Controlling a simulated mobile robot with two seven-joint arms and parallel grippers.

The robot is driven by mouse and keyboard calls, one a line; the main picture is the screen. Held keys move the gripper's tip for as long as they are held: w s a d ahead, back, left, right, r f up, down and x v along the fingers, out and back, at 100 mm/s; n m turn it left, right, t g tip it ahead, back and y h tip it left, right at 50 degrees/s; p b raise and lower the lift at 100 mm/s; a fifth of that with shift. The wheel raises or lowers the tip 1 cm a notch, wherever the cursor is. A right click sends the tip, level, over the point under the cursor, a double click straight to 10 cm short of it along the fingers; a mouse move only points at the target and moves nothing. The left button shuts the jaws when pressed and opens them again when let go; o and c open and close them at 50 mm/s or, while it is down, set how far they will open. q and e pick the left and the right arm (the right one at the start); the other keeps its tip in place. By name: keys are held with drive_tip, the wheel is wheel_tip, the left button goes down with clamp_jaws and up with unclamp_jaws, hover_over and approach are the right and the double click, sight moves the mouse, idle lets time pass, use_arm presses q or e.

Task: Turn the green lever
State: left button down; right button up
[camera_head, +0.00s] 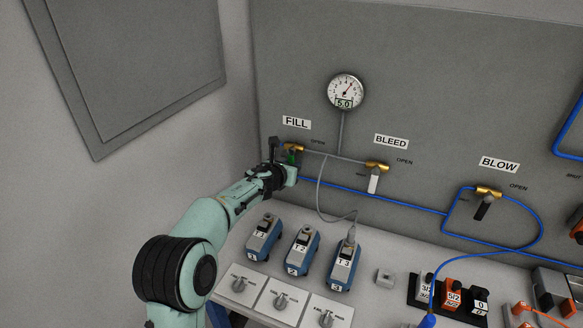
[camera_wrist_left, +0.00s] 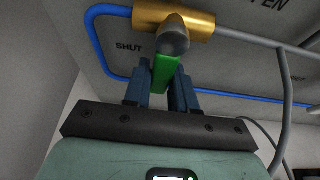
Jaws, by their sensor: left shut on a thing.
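The green lever (camera_head: 292,158) hangs down from a brass valve (camera_head: 293,147) under the FILL label on the grey panel. In the left wrist view the green lever (camera_wrist_left: 166,72) runs from the grey knob on the brass valve (camera_wrist_left: 150,18) down between my gripper's blue fingers. My left gripper (camera_wrist_left: 162,88) is shut on the lever, with a finger on each side of it. In the head view this gripper (camera_head: 284,165) partly hides the lever. The lower end of the lever is hidden. My right gripper is in neither view.
A pressure gauge (camera_head: 346,91) reads about 5.0. To the right are the BLEED valve with a white lever (camera_head: 374,181) and the BLOW valve with a black lever (camera_head: 483,208). Blue tubing (camera_head: 400,204) runs along the panel. Several blue devices (camera_head: 303,250) and knobs stand on the bench below.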

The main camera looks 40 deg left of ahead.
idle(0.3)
use_arm(q)
drive_tip(key=c, duration=1)
unclamp_jaws()
drive_tip(key=shift+s, duration=0.1)
drive_tip(key=v, duration=1.3)
drive_tip(key=shift+r, duration=0.15)
drive_tip(key=shift+d, duration=0.1)
